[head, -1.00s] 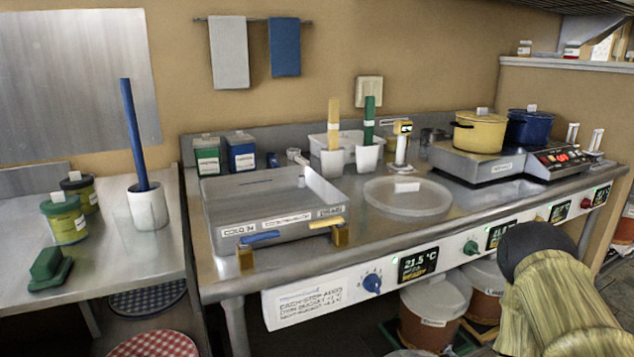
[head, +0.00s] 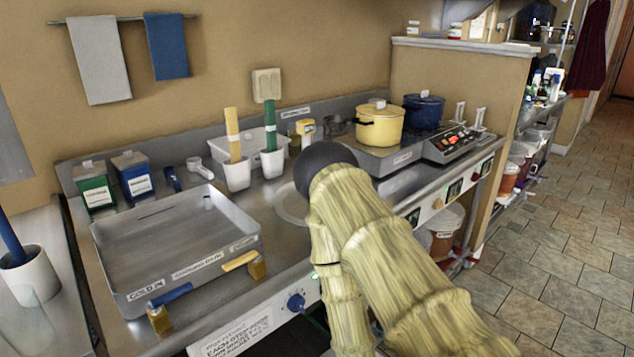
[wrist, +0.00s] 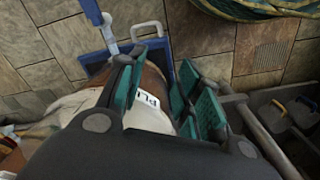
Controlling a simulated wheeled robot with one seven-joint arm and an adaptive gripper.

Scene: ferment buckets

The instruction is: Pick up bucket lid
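A round translucent lid (head: 290,205) lies flat on the steel counter in the head view, its right part hidden behind my arm. A bucket with a pale lid (head: 448,216) stands under the counter, partly covered by my arm. My gripper (wrist: 158,92) shows in the wrist view only, with its teal-padded fingers apart. Beyond and between the fingers is a brown and white object (wrist: 152,108) with a white label reading "PLI"; it looks like a bucket, but its outline is largely hidden. I cannot tell whether the fingers touch it.
A steel basin (head: 175,245) stands on the counter's left. A yellow pot (head: 380,126) and a blue pot (head: 423,110) stand at the back. Tiled floor (head: 560,250) is open at the right. A blue frame (wrist: 95,62) and grey bin (wrist: 285,110) are near my gripper.

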